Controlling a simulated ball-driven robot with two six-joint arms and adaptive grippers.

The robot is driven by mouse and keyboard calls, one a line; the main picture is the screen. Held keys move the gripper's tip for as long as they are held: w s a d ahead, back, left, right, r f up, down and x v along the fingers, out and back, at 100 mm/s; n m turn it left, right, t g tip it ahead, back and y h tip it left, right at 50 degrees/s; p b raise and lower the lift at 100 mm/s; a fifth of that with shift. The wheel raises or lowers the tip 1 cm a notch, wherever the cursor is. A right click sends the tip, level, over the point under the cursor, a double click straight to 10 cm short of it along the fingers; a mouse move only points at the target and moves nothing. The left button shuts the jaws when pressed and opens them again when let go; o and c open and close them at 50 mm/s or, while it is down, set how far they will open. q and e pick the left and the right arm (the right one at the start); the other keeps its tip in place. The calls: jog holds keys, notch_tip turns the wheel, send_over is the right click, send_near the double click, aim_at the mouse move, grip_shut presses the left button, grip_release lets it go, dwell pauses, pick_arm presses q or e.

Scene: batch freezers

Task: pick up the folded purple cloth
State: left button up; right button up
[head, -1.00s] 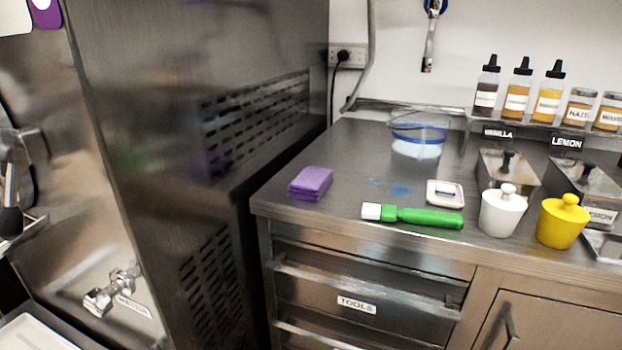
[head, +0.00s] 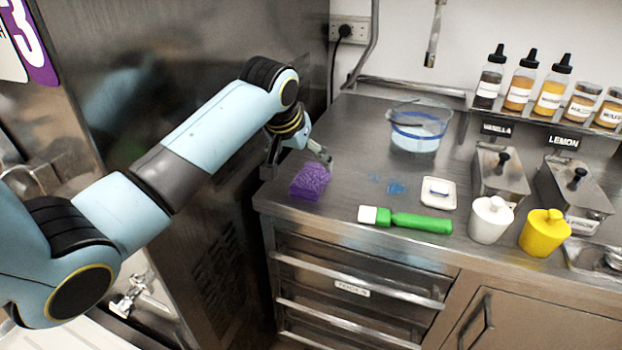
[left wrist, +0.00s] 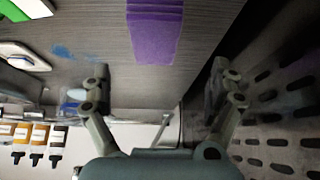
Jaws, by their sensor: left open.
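The folded purple cloth (head: 309,181) lies on the steel counter near its left front corner in the head view. In the left wrist view the cloth (left wrist: 155,32) is at the top middle, in line with the gap between the fingers. My left gripper (head: 298,160) is just behind and above the cloth in the head view. In the left wrist view its two fingers (left wrist: 157,82) are spread wide with nothing between them. The gripper looks apart from the cloth. My right gripper is not in view.
A green-handled brush (head: 408,220) and a small white dish (head: 438,193) lie right of the cloth. A clear bowl (head: 418,128) stands behind. The vented steel machine (head: 200,90) borders the counter's left side.

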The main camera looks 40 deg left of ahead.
aim_at(311, 177)
pick_arm(q)
jog(key=shift+x, duration=0.95)
jog(key=x, duration=0.2)
jog(key=d+x, duration=0.1)
jog(key=x, duration=0.1)
jog(key=shift+f, duration=0.3)
jog(key=shift+w+a+f, duration=0.1)
jog(key=shift+w+f, duration=0.1)
jog(key=shift+f, duration=0.05)
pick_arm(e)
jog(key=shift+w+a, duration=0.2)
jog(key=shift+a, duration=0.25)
pick_arm(q)
jog(key=shift+f, duration=0.3)
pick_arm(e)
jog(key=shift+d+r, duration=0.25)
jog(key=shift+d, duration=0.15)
pick_arm(q)
jog(key=c, duration=1.4)
jog(key=shift+o, duration=0.2)
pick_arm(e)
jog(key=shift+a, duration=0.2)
pick_arm(q)
jog(key=shift+r, duration=0.1)
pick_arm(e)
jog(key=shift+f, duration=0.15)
